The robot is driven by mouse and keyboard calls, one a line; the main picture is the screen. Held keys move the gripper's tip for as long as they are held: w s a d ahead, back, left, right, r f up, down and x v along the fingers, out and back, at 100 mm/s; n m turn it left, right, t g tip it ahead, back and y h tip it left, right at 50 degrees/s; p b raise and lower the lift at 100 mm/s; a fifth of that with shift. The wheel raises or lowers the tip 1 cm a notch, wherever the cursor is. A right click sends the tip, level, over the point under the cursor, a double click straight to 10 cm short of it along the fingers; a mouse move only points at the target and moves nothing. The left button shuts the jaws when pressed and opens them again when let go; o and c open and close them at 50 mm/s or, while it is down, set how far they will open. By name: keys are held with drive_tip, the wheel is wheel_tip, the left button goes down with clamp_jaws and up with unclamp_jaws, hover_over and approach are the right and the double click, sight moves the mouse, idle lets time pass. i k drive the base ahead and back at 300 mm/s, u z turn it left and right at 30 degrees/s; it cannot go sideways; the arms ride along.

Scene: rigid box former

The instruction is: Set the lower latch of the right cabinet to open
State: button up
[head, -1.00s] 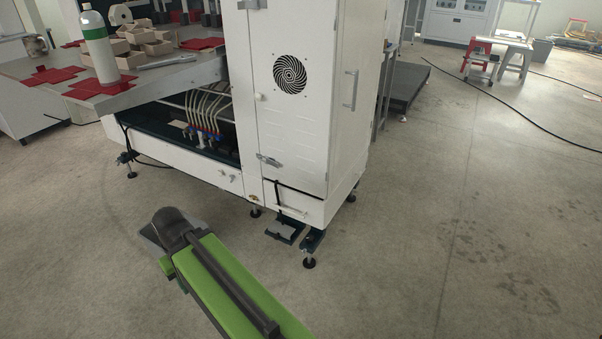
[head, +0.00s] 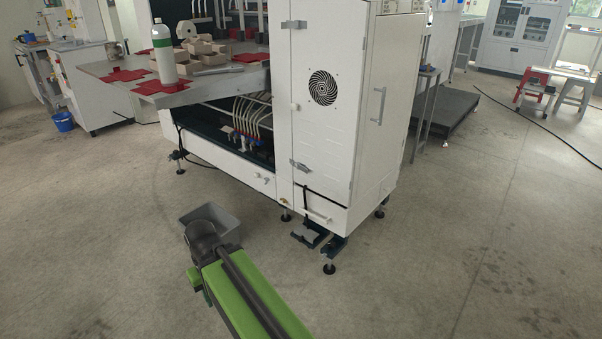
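The white right cabinet (head: 322,130) of the machine stands ahead, its front door facing me at an angle. Its lower latch (head: 300,166) is a small metal piece at the door's lower left edge. An upper latch (head: 293,24) sits near the top of the same edge. The lower latch looks roughly level, tilting slightly down to the right; whether it is open or closed is too small to tell. My green arm reaches in from the bottom, and its dark end is on the floor side, left of and below the latch, well apart from it.
Dark feet (head: 328,246) stick out under the cabinet. A table (head: 215,88) with a bottle (head: 163,55) and blocks juts out at left.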

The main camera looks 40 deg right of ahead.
sight(299, 167)
drive_tip(key=i, duration=0.85)
drive_tip(key=z, duration=0.05)
